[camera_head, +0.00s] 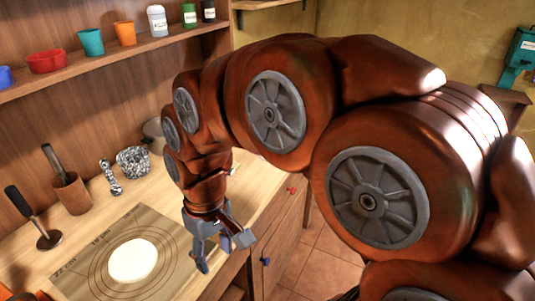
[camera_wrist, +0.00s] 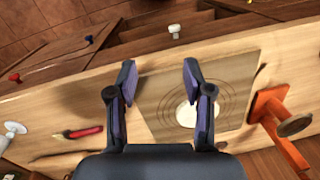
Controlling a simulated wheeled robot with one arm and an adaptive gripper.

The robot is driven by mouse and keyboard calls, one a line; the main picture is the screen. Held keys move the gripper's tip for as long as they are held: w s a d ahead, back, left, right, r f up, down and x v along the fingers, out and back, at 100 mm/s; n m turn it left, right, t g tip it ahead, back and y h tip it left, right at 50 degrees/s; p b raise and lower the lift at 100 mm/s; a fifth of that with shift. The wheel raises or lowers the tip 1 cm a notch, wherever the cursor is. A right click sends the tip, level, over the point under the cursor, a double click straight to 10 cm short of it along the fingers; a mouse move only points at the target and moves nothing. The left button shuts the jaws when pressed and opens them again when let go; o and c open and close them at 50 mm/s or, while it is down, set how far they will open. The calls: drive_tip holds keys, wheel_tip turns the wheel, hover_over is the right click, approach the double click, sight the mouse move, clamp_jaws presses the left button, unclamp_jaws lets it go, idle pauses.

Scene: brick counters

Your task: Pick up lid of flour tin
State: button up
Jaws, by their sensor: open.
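I cannot make out a flour tin or its lid for certain in either view. A pale round container (camera_head: 153,128) stands at the back of the counter in the head view, partly hidden by my arm. I cannot tell whether it is the tin. My gripper (camera_head: 222,250) hangs over the counter's front edge, to the right of the baking mat. Its two fingers are apart with nothing between them. In the wrist view my gripper (camera_wrist: 159,68) is open above the counter, beside the mat's printed rings.
A white dough disc (camera_head: 133,260) lies on the mat (camera_head: 75,275). A shelf (camera_head: 100,68) holds cups and jars. A red-handled tool (camera_wrist: 83,132) lies on the counter.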

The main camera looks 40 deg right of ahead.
drive_tip(key=w+d+r+t+y+b, duration=0.1)
drive_tip(key=w+d+t, duration=0.1)
drive_tip(key=w+d, duration=0.75)
drive_tip(key=w+d+t, duration=0.1)
drive_tip(key=w+d, duration=0.5)
drive_tip(key=w, duration=0.6)
drive_tip(key=w+d+f, duration=0.1)
drive_tip(key=d+f, duration=0.1)
drive_tip(key=d, duration=0.7)
drive_tip(key=w+d+f+m+t+h, duration=0.1)
drive_tip(key=w+d+f, duration=0.1)
drive_tip(key=d, duration=0.7)
drive_tip(key=w+d+f+t, duration=0.1)
drive_tip(key=d+f, duration=0.2)
drive_tip(key=d, duration=0.6)
drive_tip(key=shift+w+d+f+h+b, duration=0.15)
drive_tip(key=shift+w+f+h+b, duration=0.15)
drive_tip(key=shift+f+h+b, duration=0.1)
drive_tip(key=shift+w+d+f+p, duration=0.1)
drive_tip(key=shift+w+f+p, duration=0.25)
drive_tip(key=shift+w+f, duration=0.1)
drive_tip(key=shift+d+p+x, duration=0.2)
drive_tip(key=shift+p+x, duration=0.5)
drive_tip(key=shift+x, duration=1.35)
drive_tip(key=shift+w, duration=0.1)
clamp_jaws()
